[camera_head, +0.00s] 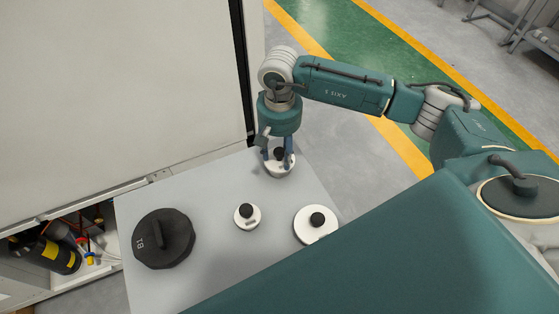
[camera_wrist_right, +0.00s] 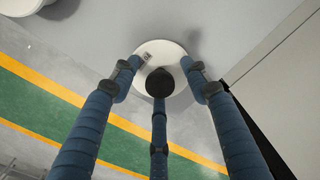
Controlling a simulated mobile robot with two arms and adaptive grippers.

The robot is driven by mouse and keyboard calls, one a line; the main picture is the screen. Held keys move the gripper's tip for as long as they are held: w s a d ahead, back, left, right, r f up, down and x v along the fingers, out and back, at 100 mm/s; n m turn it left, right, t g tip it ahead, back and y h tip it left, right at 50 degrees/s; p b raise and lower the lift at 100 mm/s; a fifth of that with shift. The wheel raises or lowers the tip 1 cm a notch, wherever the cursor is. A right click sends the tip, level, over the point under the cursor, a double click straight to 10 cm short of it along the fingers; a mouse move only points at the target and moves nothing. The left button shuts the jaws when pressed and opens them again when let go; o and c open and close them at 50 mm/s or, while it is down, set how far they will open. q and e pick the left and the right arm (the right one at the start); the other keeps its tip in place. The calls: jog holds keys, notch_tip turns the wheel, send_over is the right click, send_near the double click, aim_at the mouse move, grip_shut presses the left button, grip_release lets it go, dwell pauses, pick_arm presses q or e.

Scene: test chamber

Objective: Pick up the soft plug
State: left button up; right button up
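Several plugs with black knobs are on the grey table; I cannot tell by sight which one is the soft plug. My right gripper (camera_head: 279,163) points down over a white plug (camera_head: 279,171) at the table's far edge. In the right wrist view this plug is a white disc (camera_wrist_right: 178,55) with a black knob (camera_wrist_right: 160,83) and a small label. The blue fingers of my right gripper (camera_wrist_right: 160,80) are spread around the knob, with gaps visible beside it. A small white plug (camera_head: 240,220) and a wider white plug (camera_head: 304,226) stand nearer. My left gripper is out of view.
A large black weight-like plug (camera_head: 152,256) with a handle stands at the table's left. The grey table (camera_head: 205,195) is bare between the plugs. A pale cabinet wall (camera_head: 110,90) rises behind it, and an open shelf with tools (camera_head: 70,245) is at left.

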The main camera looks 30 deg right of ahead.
grip_shut()
jog(key=shift+r, duration=0.2)
notch_tip(320, 180, up, 25)
jog(key=shift+f, duration=0.15)
dwell(0.6)
